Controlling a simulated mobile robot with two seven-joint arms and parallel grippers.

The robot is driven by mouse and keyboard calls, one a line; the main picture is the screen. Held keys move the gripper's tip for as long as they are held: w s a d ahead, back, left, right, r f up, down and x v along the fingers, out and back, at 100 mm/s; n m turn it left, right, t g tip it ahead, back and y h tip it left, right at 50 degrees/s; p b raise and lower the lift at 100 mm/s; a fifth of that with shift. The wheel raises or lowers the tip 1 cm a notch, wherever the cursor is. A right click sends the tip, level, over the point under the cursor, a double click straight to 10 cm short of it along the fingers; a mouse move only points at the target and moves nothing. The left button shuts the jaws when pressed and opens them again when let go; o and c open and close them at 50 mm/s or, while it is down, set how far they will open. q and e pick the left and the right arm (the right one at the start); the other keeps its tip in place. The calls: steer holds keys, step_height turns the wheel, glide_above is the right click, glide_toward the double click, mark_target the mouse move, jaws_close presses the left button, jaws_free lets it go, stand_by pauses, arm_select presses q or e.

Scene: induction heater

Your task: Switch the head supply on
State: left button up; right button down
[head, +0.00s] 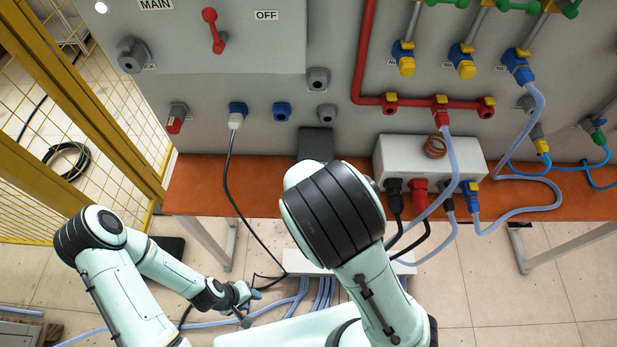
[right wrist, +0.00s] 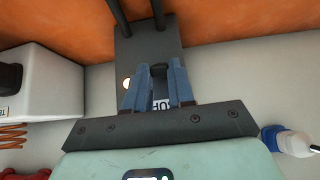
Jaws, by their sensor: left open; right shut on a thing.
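A dark grey switch box (head: 316,145) is on the lower panel above the orange bench, left of the white box. In the right wrist view the switch box (right wrist: 145,50) fills the middle, with a small black knob (right wrist: 159,70) and a partly hidden white label. My right gripper (right wrist: 156,85) is shut with its blue fingers on either side of the knob. A small round amber-white spot (right wrist: 126,84) shows beside the fingers. In the head view my own arm hides the right gripper. My left gripper (head: 245,296) is open and empty, low over the floor cables.
A white connector box (head: 430,158) with several plugs stands on the orange bench (head: 545,190). A red lever (head: 213,30) sits higher on the panel beside the OFF label. A black cable (head: 230,180) hangs from a white plug. A yellow mesh fence (head: 80,120) stands at left.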

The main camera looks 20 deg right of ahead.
steer(key=shift+r, duration=0.1)
steer(key=c, duration=1)
jaws_free()
steer(key=shift+o, duration=0.2)
steer(key=v, duration=0.7)
steer(key=shift+s+r, duration=0.15)
steer(key=shift+a, duration=0.1)
